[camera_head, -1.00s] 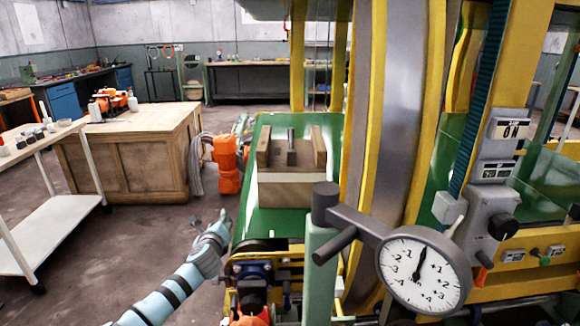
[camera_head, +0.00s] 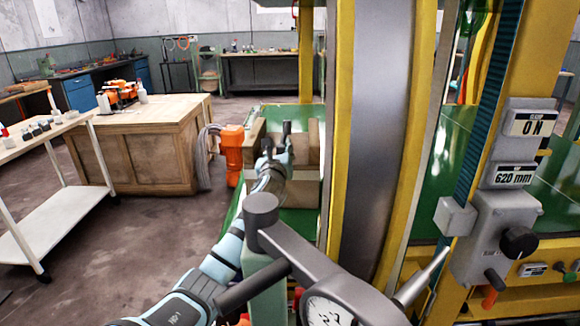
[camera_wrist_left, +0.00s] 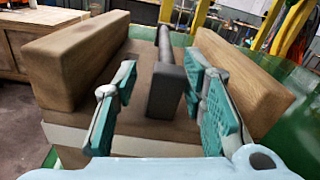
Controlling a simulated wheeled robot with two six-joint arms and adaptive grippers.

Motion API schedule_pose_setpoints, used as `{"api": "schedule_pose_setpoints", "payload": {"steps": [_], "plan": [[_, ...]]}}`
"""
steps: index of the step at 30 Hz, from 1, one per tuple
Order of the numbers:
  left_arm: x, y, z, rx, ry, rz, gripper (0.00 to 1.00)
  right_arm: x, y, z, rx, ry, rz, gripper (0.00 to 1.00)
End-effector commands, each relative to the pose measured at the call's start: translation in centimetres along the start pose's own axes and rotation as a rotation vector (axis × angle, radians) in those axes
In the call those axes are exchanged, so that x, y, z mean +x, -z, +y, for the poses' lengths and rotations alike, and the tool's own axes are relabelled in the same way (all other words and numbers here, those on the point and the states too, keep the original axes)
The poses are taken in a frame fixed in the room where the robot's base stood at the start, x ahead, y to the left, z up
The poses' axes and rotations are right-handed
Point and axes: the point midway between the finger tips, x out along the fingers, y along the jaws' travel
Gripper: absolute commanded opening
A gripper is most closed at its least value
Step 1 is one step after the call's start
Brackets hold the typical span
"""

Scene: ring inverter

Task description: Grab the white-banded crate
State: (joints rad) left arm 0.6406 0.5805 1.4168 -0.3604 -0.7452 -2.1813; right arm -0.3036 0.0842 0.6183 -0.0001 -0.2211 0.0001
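The white-banded crate (camera_head: 306,190) sits on the green bed of the yellow machine, left of the large ring. In the left wrist view the crate (camera_wrist_left: 150,129) lies just ahead, and the dark bar (camera_wrist_left: 167,88) runs away from me. My left gripper (camera_head: 277,146) is over the crate's near side. In the wrist view its teal fingers (camera_wrist_left: 160,105) are spread on either side of the bar, with gaps visible. My right gripper is not in view.
A grey lever arm with a dial gauge (camera_head: 330,310) stands close in front, beside my left arm. The grey and yellow ring (camera_head: 382,130) rises right of the crate. An orange device (camera_head: 232,150) is to the left. A control panel (camera_head: 505,210) is at right.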

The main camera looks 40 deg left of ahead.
Motion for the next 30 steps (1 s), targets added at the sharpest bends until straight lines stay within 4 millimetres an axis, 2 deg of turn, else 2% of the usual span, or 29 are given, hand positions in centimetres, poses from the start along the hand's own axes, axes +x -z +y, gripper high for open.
{"api": "schedule_pose_setpoints", "payload": {"steps": [4,9,12,17,18,25,30], "plan": [[1.6,0.1,-0.4,0.002,0.0,-0.001,0.38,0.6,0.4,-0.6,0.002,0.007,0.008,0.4],[4.6,0.3,-1.2,0.006,0.006,-0.001,0.38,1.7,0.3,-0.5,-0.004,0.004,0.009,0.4],[5.3,0.3,-1.6,0.011,0.009,0.001,0.38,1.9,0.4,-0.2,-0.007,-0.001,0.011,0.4],[5.3,0.2,-1.9,0.016,0.009,0.0,0.38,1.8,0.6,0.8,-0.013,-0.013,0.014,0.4],[5.3,0.2,-1.9,0.017,0.009,0.0,0.36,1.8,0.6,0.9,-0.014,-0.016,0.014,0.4],[5.3,0.2,-1.8,0.015,0.008,0.001,0.0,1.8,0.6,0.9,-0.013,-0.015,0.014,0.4],[5.3,0.2,-1.5,0.011,0.008,0.002,0.0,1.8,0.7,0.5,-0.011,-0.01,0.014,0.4]]}}
